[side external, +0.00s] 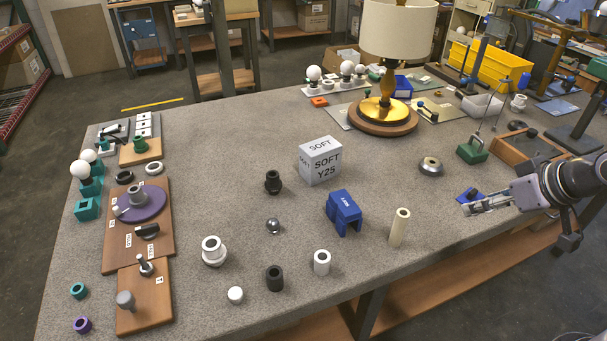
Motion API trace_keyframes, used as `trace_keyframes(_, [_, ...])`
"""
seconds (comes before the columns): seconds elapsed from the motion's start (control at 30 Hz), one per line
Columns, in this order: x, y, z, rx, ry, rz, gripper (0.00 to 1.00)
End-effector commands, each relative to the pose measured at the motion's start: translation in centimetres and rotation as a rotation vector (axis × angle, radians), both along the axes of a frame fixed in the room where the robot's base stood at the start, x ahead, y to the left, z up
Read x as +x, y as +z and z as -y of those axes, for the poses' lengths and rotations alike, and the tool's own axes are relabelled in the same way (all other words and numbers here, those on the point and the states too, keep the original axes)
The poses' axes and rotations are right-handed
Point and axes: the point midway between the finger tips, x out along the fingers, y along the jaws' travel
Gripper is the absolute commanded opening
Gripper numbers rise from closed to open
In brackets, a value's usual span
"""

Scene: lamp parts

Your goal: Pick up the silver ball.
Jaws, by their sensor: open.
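A small shiny silver ball (273,226) rests on the grey table, left of the middle in the side external view. It stands apart from the parts around it. My gripper (467,205) is far to the right of the ball, over the right part of the table, with its fingers pointing left. It is open, and nothing shows between its fingers. A blue block (344,212) and a cream tube (399,227) stand between my gripper and the ball.
A dark fitting (273,182) stands behind the ball, a white flanged ring (214,251) to its left. A black cylinder (275,278) and a white cylinder (321,262) stand in front. A grey SOFT cube (320,160) stands behind the blue block.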

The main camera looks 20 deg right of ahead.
Motion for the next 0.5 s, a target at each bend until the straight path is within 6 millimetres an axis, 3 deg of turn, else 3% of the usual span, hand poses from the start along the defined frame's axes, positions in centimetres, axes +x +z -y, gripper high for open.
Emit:
trace_keyframes(0.23, [1.1,0.8,-0.8,-0.010,0.052,-0.016,0.55])
trace_keyframes(0.5, [6.5,3.5,-5.0,-0.060,0.311,-0.090,0.55])
